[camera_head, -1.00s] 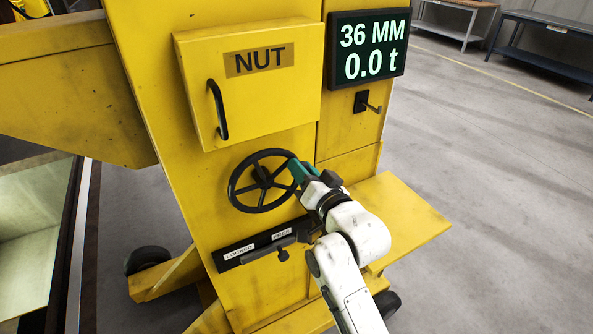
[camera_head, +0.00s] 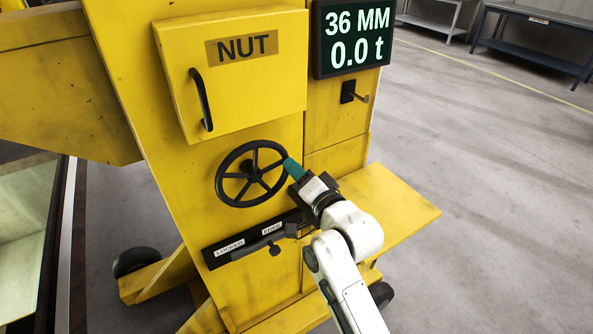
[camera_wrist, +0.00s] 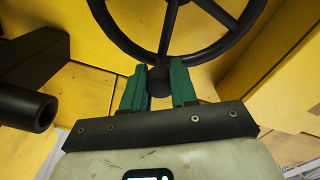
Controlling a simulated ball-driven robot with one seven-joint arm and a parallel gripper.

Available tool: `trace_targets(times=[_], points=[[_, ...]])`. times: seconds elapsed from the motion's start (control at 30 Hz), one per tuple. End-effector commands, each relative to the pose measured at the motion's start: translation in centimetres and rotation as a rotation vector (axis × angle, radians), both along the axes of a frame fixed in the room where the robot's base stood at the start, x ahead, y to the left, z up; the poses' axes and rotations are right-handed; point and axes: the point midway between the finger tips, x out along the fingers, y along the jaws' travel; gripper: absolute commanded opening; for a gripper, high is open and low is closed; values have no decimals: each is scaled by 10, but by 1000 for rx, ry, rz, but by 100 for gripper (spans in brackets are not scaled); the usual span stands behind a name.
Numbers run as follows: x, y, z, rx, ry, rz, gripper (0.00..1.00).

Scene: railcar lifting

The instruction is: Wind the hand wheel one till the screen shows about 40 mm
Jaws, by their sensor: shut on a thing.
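The black hand wheel (camera_head: 224,188) is mounted on the front of the yellow lifting jack, below the NUT box. My gripper (camera_head: 289,166) is at the right side of its rim. In the wrist view, the green fingers (camera_wrist: 159,82) are shut on the wheel's black knob (camera_wrist: 159,88), and the rim with its spokes (camera_wrist: 206,50) shows beyond. The screen (camera_head: 352,38) reads 36 MM and 0.0 t.
A NUT box (camera_head: 240,90) with a black handle is above the wheel. Below it is a LOCKED/FREE lever plate (camera_head: 229,249). A yellow shelf (camera_head: 400,207) juts out at right. A small peg (camera_head: 349,92) sits under the screen. A workbench (camera_head: 540,30) stands behind on open floor.

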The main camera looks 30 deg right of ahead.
Motion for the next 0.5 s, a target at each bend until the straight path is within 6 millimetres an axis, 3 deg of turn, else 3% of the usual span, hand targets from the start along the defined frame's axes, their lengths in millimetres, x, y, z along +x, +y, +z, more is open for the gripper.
trace_targets(times=[0.23, 0.27, 0.5], points=[[0, -1, -2, -2, 4, -1, 0], [0, -1, -2, -2, 4, -1, 29], [0, 0, -1, -2, 2, 0, 52]])
